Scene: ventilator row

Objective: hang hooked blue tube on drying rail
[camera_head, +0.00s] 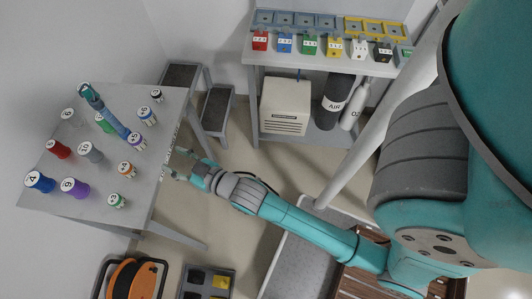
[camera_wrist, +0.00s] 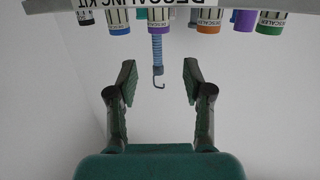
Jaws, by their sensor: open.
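In the wrist view the ribbed blue tube (camera_wrist: 157,48) points down the picture and ends in a thin dark metal hook. My gripper (camera_head: 181,165) is open and empty off the table's right edge. In the wrist view the hook lies in line with the gap between the fingers of my gripper (camera_wrist: 159,72), apart from both. I cannot make out the drying rail in either view.
Several numbered bottles with coloured bodies stand on the grey table (camera_head: 145,190) around the tube. Stools (camera_head: 214,108) stand behind it. A back bench (camera_head: 256,55) carries coloured labelled boxes. An orange cable reel (camera_head: 132,280) and a dark crate (camera_head: 205,283) are on the floor in front.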

